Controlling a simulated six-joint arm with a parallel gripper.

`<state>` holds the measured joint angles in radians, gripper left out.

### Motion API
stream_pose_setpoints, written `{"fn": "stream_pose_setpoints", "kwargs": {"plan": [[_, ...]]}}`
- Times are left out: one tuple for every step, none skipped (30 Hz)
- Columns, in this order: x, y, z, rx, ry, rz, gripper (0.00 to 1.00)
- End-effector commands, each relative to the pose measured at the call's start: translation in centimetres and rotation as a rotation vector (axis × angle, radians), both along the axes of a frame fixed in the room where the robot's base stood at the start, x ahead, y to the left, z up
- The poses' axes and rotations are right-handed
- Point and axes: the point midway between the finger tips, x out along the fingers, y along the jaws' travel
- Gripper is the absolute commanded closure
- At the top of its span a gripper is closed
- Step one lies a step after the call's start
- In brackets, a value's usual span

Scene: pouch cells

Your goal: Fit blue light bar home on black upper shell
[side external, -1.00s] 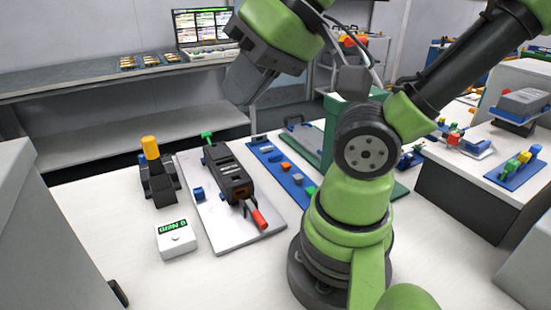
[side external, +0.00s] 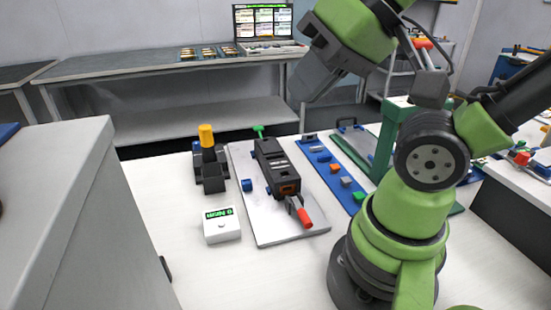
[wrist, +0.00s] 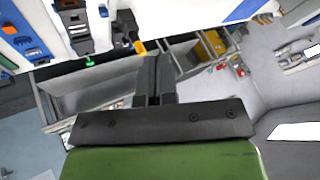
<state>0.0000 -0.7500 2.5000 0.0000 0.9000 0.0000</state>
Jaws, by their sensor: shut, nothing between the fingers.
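The black upper shell appears to be the top of the long black housing (side external: 268,153), on a white board with a green lever behind and a red handle in front. The housing also shows at the upper left of the wrist view (wrist: 76,22). A blue piece (side external: 324,157) on the blue parts strip to its right may be the light bar; it is too small to be sure. A small blue block (side external: 246,185) sits left of the housing. My gripper (side external: 308,92) is raised above and behind the bench parts, shut and empty. Its closed fingers show in the wrist view (wrist: 152,70).
The blue strip (side external: 352,207) holds several small coloured parts. A green frame (side external: 390,135) stands at the right. The front table area is clear.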

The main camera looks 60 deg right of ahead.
Motion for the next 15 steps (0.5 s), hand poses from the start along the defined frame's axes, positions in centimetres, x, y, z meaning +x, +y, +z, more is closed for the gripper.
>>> {"fn": "stream_pose_setpoints", "kwargs": {"plan": [[0.0,0.0,0.0,0.0,0.0,0.0,1.0],[0.0,0.0,0.0,0.0,0.0,0.0,1.0],[0.0,0.0,0.0,0.0,0.0,0.0,0.93],[0.0,0.0,0.0,0.0,0.0,0.0,0.86],[0.0,0.0,0.0,0.0,0.0,0.0,0.79],[0.0,0.0,0.0,0.0,0.0,0.0,0.7],[0.0,0.0,0.0,0.0,0.0,0.0,0.63],[0.0,0.0,0.0,0.0,0.0,0.0,0.56],[0.0,0.0,0.0,0.0,0.0,0.0,0.47],[0.0,0.0,0.0,0.0,0.0,0.0,0.4],[0.0,0.0,0.0,0.0,0.0,0.0,0.33],[0.0,0.0,0.0,0.0,0.0,0.0,0.24],[0.0,0.0,0.0,0.0,0.0,0.0,0.23],[0.0,0.0,0.0,0.0,0.0,0.0,0.23],[0.0,0.0,0.0,0.0,0.0,0.0,0.23]]}}
